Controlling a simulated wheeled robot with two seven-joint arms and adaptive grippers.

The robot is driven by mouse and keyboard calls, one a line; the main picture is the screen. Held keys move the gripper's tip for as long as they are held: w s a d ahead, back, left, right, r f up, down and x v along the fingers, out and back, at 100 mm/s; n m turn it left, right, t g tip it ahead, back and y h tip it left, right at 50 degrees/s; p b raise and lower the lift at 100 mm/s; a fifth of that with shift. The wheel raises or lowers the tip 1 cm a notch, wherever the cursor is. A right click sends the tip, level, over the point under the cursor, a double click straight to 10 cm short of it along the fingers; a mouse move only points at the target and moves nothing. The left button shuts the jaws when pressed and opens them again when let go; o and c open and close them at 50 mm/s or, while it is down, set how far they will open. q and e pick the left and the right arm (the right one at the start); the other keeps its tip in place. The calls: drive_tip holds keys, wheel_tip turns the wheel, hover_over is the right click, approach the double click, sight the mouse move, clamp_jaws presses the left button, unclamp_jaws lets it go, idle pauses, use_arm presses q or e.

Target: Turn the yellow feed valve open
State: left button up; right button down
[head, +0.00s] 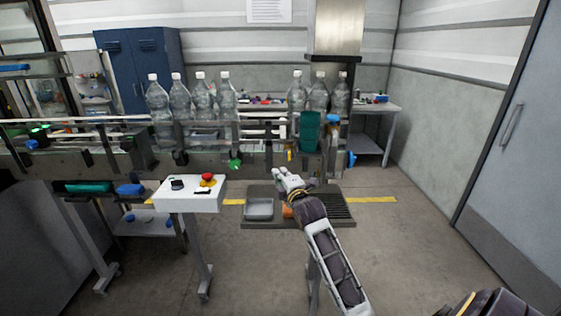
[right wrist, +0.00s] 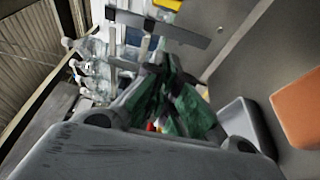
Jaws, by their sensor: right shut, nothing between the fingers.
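A small yellow part that looks like the feed valve (head: 290,155) hangs at the front of the bottling line, left of and below the teal container. Its handle position is too small to read. A yellow piece (right wrist: 167,4) at the top edge of the right wrist view may be the same valve, mostly cut off. My right gripper (head: 279,172) is just below and left of the valve in the head view, apart from it as far as I can tell. In the right wrist view its fingers (right wrist: 163,75) are closed together and empty.
The teal container (head: 309,131) and clear bottles (head: 200,93) stand on the line. A green knob (head: 235,164) sits to the left. Below my right arm is a dark bench (head: 332,213) with a grey tray (head: 259,209). A white box with a red button (head: 207,178) stands left.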

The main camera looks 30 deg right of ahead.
sight(289, 155)
use_arm(q)
drive_tip(key=shift+s+d+r+p, duration=0.75)
drive_tip(key=shift+s+d+p, duration=0.1)
drive_tip(key=shift+s+d, duration=0.1)
use_arm(e)
drive_tip(key=w+d, duration=0.5)
drive_tip(key=w, duration=0.2)
drive_tip(key=shift+w+d, duration=0.2)
drive_tip(key=shift+w, duration=0.1)
idle(0.5)
use_arm(q)
drive_tip(key=shift+d, duration=0.15)
